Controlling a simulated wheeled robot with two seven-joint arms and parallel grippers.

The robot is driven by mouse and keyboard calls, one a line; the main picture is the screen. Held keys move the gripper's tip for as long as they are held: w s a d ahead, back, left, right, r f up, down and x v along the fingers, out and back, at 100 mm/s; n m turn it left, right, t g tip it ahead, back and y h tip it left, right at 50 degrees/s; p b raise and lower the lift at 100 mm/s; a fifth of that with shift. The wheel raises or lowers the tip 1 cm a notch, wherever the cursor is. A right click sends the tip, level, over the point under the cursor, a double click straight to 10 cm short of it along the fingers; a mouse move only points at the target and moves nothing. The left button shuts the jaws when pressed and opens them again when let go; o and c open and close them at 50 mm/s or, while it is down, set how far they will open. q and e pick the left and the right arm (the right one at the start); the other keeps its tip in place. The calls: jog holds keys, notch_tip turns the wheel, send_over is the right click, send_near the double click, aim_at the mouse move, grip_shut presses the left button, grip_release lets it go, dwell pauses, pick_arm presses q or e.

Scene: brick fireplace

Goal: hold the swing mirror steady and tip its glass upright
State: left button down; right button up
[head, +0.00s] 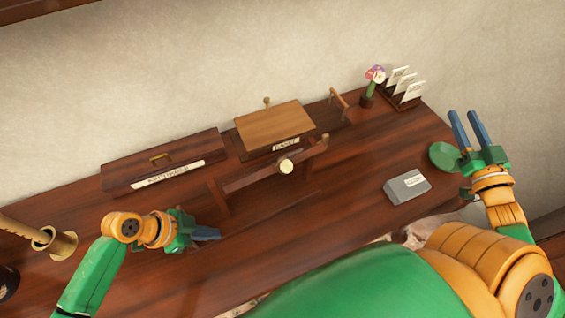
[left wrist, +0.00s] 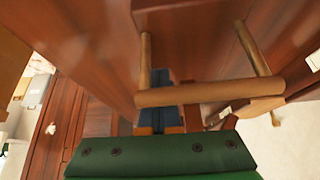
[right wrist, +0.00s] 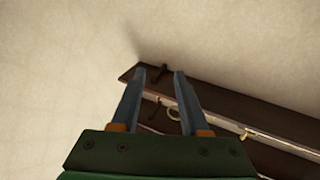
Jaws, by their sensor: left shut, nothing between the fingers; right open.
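What I take for the swing mirror is a dark wooden frame (head: 252,178) mid-desk in the head view, with a left post (head: 218,197), a right post, a long bar and a pale round knob (head: 287,166). No glass face is clearly visible. My left gripper (head: 216,234) is shut and empty, low in front of the left post. In the left wrist view a rounded wooden bar (left wrist: 210,94) crosses in front of its fingers; I cannot tell whether they touch. My right gripper (head: 466,113) is open and empty at the desk's right end, well apart from the frame.
Behind the frame are a labelled dark box (head: 165,165) and a tan panel (head: 275,127). A flower pot (head: 368,101) and card rack (head: 404,99) stand at the back right. A grey block (head: 408,186) and green round object (head: 443,155) lie right; a brass piece (head: 56,243) stands left.

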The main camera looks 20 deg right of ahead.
jog(key=w+a+r+n+t+y, duration=0.2)
jog(key=w+a+r+n+y, duration=0.1)
jog(key=a+n+y, duration=0.6)
jog(key=n+g+y, duration=0.9)
jog(key=n+y, duration=0.3)
jog(key=y, duration=0.1)
send_near(283, 168)
notch_tip(283, 168, down, 2)
jog(key=d, duration=0.2)
jog(key=x, duration=1.2)
jog(key=shift+w+d+f, duration=0.1)
jog(key=shift+f, duration=0.1)
grip_shut()
